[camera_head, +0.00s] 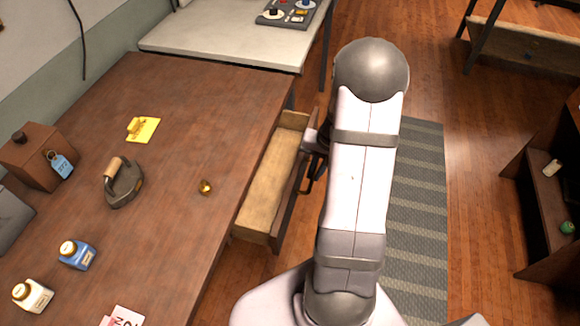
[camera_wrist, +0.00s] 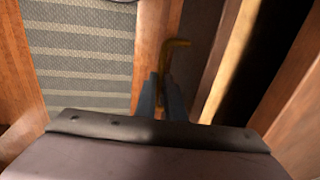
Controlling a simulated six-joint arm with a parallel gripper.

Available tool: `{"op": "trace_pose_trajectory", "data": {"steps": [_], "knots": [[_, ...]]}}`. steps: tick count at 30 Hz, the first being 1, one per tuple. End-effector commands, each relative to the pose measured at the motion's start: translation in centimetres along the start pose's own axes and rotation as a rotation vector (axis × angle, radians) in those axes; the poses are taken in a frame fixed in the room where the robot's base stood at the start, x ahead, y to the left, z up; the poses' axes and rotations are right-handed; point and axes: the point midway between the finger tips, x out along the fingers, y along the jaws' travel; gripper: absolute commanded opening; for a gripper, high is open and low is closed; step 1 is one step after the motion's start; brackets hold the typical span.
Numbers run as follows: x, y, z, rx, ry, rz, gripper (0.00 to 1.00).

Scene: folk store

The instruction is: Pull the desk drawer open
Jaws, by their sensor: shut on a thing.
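The wooden desk (camera_head: 165,150) fills the left of the head view. Its drawer (camera_head: 268,187) is pulled out partway on the desk's right side, and its bare, empty bottom shows. In the wrist view the drawer front (camera_wrist: 222,60) runs beside my gripper (camera_wrist: 163,98). My gripper is shut on the brass drawer handle (camera_wrist: 176,45), whose bent end sticks up past the fingers. In the head view my arm hides part of the gripper and the handle.
A striped rug (camera_head: 418,200) covers floor right of my arm. A shelf (camera_head: 550,190) stands far right.

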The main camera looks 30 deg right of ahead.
Motion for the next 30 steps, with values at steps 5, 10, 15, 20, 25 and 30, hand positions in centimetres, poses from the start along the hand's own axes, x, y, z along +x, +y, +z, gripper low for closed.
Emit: {"op": "trace_pose_trajectory", "data": {"steps": [5,10,15,20,25,30], "knots": [[-1.0,5.9,0.1,0.01,0.002,0.0,0.0],[-1.9,10.2,0.1,0.007,0.001,0.0,0.0],[-2.4,12.9,0.2,0.004,0.0,0.0,0.0],[-2.7,14.2,0.2,0.001,-0.001,-0.001,0.0],[-2.8,14.5,0.2,-0.001,-0.001,-0.001,0.0],[-2.8,14.4,0.2,-0.001,-0.001,0.0,0.0]]}}
